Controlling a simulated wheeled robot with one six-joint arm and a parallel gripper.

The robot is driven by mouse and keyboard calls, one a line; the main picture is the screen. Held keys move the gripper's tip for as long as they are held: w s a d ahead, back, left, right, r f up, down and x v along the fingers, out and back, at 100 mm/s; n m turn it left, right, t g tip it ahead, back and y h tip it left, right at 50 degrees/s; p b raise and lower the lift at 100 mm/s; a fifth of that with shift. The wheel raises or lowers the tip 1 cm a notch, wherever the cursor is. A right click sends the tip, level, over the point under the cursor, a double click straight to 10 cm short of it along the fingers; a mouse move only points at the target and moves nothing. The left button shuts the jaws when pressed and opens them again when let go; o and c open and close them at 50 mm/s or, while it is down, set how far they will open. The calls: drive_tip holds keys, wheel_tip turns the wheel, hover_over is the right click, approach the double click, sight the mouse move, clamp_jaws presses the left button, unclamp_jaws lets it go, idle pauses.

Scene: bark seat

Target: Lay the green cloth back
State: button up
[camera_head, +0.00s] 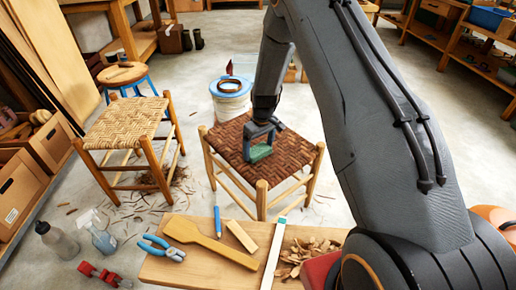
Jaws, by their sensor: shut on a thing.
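The green cloth (260,153) shows as a small bunched patch between the jaws of my gripper (261,146). My gripper is shut on it. Both are over the middle of the dark brown woven bark seat (297,152) of a wooden stool. I cannot tell whether the cloth touches the seat or is just above it. The jaws hide part of the cloth.
A light woven stool (125,122) stands to the left. A white bucket (231,101) stands behind the dark seat. A front bench (200,268) holds pliers (162,248), a wooden paddle (205,240), a ruler (273,255) and shavings (305,255). Boxes and bottles stand left.

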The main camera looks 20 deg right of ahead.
drive_tip(key=o, duration=0.8)
drive_tip(key=shift+o, duration=0.2)
drive_tip(key=shift+s+d+r+p, duration=0.1)
drive_tip(key=shift+s+r+p, duration=0.05)
drive_tip(key=shift+r, duration=1.1)
drive_tip(key=shift+s+r+p, duration=0.1)
drive_tip(key=shift+r+p, duration=0.05)
drive_tip(key=shift+r, duration=1.15)
drive_tip(key=shift+s+d+r+p, duration=0.1)
drive_tip(key=shift+s+r+p, duration=0.05)
drive_tip(key=shift+r, duration=1.1)
drive_tip(key=shift+r, duration=0.1)
drive_tip(key=s+a+r+m, duration=0.1)
drive_tip(key=s+a+r, duration=0.3)
drive_tip(key=s+r, duration=0.4)
drive_tip(key=s+a+r, duration=0.4)
drive_tip(key=s+r, duration=0.3)
drive_tip(key=r, duration=0.2)
drive_tip(key=s+a+r+m+g, duration=0.1)
drive_tip(key=s+r, duration=0.3)
drive_tip(key=s, duration=0.8)
drive_tip(key=s+r, duration=0.4)
drive_tip(key=s, duration=0.7)
drive_tip(key=d+r+m+p, duration=0.2)
drive_tip(key=d+r+p, duration=0.6)
drive_tip(key=p, duration=0.8)
drive_tip(key=shift+m+h, duration=0.3)
drive_tip(key=shift+m, duration=0.1)
